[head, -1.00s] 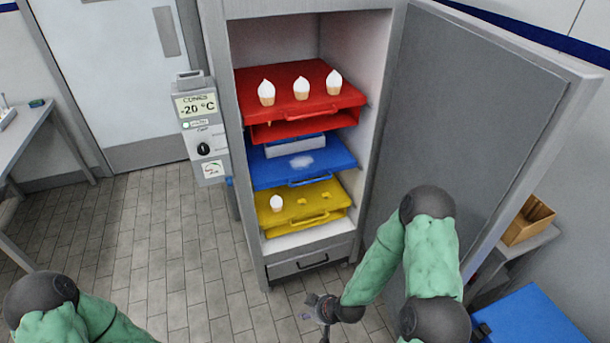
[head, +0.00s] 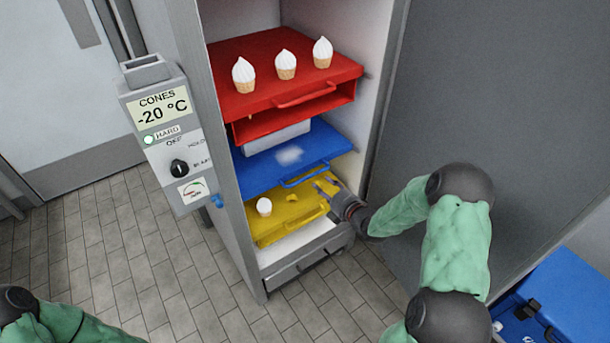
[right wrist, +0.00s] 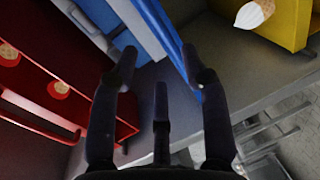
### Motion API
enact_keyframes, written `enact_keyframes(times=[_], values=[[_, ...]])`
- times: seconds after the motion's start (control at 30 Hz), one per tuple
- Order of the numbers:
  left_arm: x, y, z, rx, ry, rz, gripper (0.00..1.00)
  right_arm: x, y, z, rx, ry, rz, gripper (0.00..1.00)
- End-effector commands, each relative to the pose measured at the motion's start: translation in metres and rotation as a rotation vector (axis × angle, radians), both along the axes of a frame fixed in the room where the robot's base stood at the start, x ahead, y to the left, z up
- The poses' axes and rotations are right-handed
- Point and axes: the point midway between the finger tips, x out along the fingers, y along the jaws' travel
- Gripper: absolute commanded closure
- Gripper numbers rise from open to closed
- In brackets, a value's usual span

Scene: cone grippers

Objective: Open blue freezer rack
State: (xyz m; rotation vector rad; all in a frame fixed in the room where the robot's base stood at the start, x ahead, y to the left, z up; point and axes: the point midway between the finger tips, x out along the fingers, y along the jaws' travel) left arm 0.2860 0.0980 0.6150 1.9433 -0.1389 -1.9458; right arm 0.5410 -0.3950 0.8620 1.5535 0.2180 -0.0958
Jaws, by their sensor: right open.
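The blue freezer rack (head: 262,172) is the middle one inside the open freezer, with a pale box on it. Its blue handle (head: 305,178) sticks out at the front. My right gripper (head: 328,186) is open and empty at the right front of the racks, just below and right of that handle. In the right wrist view, the open fingers (right wrist: 158,65) point toward the blue rack's edge (right wrist: 165,35); nothing is clearly held, and I cannot tell whether they touch it. My left gripper is out of view; only part of that arm shows.
The freezer door (head: 470,90) stands open at right. A control box (head: 165,130) is on the freezer's left. A blue cooler (head: 565,295) is lower right.

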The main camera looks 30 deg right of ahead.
Motion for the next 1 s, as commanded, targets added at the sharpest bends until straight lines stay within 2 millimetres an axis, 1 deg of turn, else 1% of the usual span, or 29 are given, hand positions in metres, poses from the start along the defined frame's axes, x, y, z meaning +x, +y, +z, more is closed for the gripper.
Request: enact_keyframes(times=[0.03,0.3,0.5,0.7,0.97,1.0], values=[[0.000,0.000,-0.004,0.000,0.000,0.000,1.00,0.008,0.002,-0.003,0.001,0.000,0.004,0.54],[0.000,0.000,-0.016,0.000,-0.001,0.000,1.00,0.055,0.006,-0.014,0.003,0.001,0.004,0.54],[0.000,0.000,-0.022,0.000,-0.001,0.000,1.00,0.080,0.008,-0.019,0.004,0.002,0.001,0.54],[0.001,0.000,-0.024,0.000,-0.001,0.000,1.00,0.090,0.008,-0.019,0.004,0.002,0.000,0.54],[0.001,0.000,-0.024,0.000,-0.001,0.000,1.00,0.090,0.008,-0.019,0.005,0.002,0.000,0.54],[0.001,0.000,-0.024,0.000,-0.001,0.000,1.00,0.090,0.008,-0.019,0.005,0.002,0.000,0.65]])
